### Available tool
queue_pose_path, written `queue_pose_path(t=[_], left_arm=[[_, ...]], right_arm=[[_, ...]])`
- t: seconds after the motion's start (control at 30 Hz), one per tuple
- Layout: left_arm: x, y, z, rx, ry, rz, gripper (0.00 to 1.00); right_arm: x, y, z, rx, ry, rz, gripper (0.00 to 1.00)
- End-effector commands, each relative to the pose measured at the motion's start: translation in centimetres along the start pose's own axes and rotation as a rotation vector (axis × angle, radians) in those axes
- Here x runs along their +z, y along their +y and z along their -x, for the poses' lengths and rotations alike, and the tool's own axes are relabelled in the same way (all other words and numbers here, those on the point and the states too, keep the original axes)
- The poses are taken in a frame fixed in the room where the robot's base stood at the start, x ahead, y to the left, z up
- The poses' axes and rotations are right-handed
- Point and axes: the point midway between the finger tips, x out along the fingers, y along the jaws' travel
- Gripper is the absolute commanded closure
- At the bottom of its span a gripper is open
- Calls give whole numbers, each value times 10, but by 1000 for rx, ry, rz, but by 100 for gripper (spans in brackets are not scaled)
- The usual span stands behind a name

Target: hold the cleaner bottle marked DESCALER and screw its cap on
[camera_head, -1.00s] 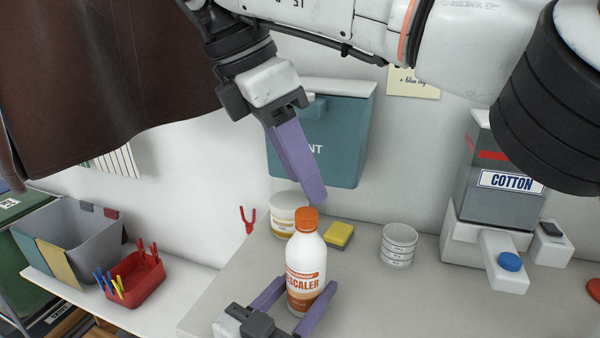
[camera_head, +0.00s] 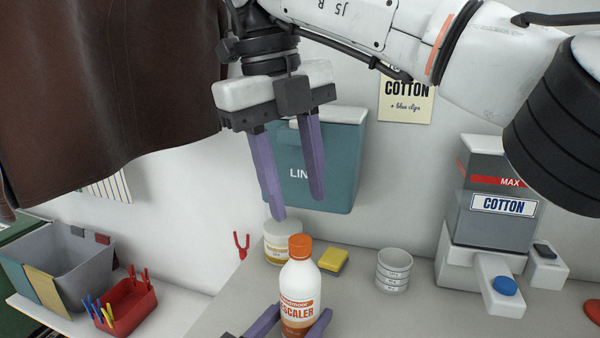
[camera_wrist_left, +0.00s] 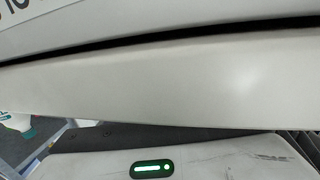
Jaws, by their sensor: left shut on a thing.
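The DESCALER bottle (camera_head: 300,284) is white with an orange label and stands upright at the bottom middle of the head view. Its orange cap (camera_head: 300,246) sits on top of the neck; I cannot tell how tight it is. My left gripper (camera_head: 301,313) is shut around the bottle's lower body, with a purple finger on each side. My right gripper (camera_head: 298,206) hangs above the cap, fingers pointing down, apart and empty. The left wrist view shows neither the bottle nor the fingers.
Close behind the bottle are a white jar (camera_head: 278,232) and a yellow sponge (camera_head: 333,261). White stacked cups (camera_head: 394,270) and the COTTON dispenser (camera_head: 490,215) stand to the right. A teal LINT bin (camera_head: 338,165) hangs behind my right gripper. A red peg basket (camera_head: 128,312) is left.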

Motion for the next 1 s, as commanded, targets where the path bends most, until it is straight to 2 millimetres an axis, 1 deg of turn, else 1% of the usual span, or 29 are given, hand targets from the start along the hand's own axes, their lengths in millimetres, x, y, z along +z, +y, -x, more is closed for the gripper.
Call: queue_pose_path(t=[0.1, 0.4, 0.5, 0.6, 0.7, 0.8, 1.0], left_arm=[[0, 0, 0, 0, 1, 0, 100], [0, 0, 0, 0, 1, 0, 100], [0, 0, 0, 0, 1, 0, 100], [0, 0, 0, 0, 1, 0, 100], [0, 0, 0, 0, 1, 0, 100], [0, 0, 0, 0, 1, 0, 100], [0, 0, 0, 0, 1, 0, 100]], right_arm=[[0, -2, 2, 33, -9, 249, 60], [-1, -6, 9, 97, -70, 894, 60], [-1, -6, 11, 109, -97, 1086, 60], [-1, -8, 12, 116, -122, 1242, 60], [-1, -8, 14, 119, -142, 1355, 60], [-1, -9, 14, 120, -154, 1424, 60], [-1, -9, 15, 120, -160, 1460, 60]])
